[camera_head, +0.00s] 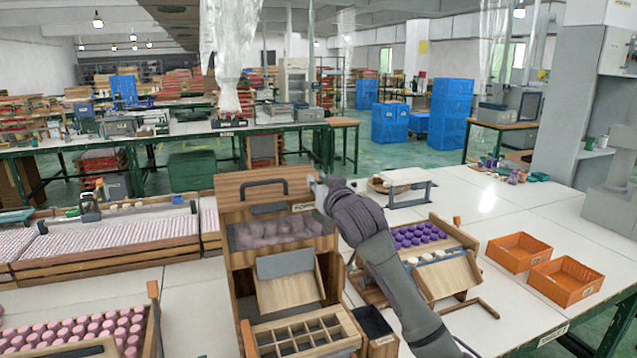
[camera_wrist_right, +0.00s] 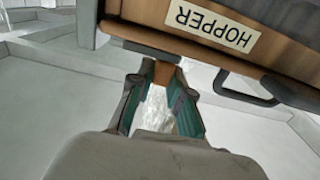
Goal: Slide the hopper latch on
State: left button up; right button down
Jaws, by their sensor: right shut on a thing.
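The wooden hopper (camera_head: 237,200) stands on the white table, with a HOPPER label on its upper front, also readable upside down in the right wrist view (camera_wrist_right: 212,28). My right gripper (camera_head: 321,186) is at the hopper's upper right edge. In the right wrist view my right gripper (camera_wrist_right: 163,88) has its green-lined fingers around a small brown piece (camera_wrist_right: 164,74) under a dark bar at the hopper edge, which looks like the latch. The fingers hide part of it. My left gripper is not in view.
A dark handle (camera_head: 264,186) is on the hopper's upper front. Below are a sloped chute and a divided wooden tray (camera_head: 308,336). A rack of purple-capped pieces (camera_head: 421,236) and two orange bins (camera_head: 518,252) stand to the right.

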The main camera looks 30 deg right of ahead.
jog(key=shift+s+d+p, duration=0.15)
jog(key=shift+d+p, duration=0.05)
jog(key=shift+d, duration=0.55)
jog(key=shift+s+d+p, duration=0.15)
jog(key=shift+d, duration=0.55)
jog(key=c, duration=1.3)
grip_release()
jog(key=shift+c, duration=0.2)
jog(key=shift+o, duration=1.3)
jog(key=shift+s+d, duration=0.1)
jog(key=shift+d, duration=0.05)
jog(key=v, duration=1.2)
